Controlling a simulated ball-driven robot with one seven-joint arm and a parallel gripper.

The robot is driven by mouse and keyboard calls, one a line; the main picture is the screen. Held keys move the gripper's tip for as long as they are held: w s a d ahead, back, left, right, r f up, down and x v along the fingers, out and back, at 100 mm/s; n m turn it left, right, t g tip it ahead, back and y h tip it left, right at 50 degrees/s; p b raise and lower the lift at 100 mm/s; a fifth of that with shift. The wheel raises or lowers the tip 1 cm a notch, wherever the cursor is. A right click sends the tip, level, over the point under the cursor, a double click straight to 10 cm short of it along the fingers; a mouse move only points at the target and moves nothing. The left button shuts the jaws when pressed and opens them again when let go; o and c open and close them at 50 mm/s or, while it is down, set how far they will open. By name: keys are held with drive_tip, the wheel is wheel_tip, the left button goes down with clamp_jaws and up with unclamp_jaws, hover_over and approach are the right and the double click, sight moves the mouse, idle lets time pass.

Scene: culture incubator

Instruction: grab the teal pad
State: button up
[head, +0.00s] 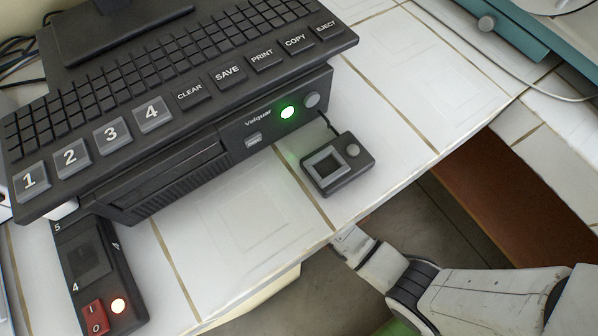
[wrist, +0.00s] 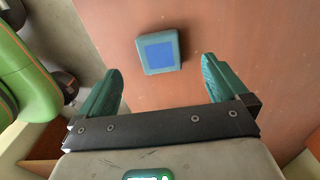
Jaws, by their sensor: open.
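The teal pad (wrist: 146,64) is a small square block with a blue square on its top face. In the wrist view it lies on a reddish-brown surface, ahead of my gripper and between the lines of its two fingers. My gripper (wrist: 162,77) has two teal fingers spread wide apart with nothing between their tips; the pad is apart from both. In the head view the pad does not show, and my arm reaches down past the counter's front edge, with the fingers hidden.
A white tiled counter (head: 232,240) carries a large dark keyboard unit (head: 190,100), a small dark control box (head: 338,185) and a power strip (head: 95,270) with a lit orange light. A reddish-brown surface (head: 505,200) lies below the counter. A green rounded object (wrist: 22,75) is at the wrist view's left.

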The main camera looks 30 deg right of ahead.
wheel_tip(320, 180, down, 7)
drive_tip(key=b, duration=0.2)
drive_tip(key=shift+s+f+b, duration=0.1)
drive_tip(key=shift+f+b, duration=0.05)
drive_tip(key=shift+b, duration=0.2)
drive_tip(key=shift+c, duration=0.2)
drive_tip(key=c, duration=1.1)
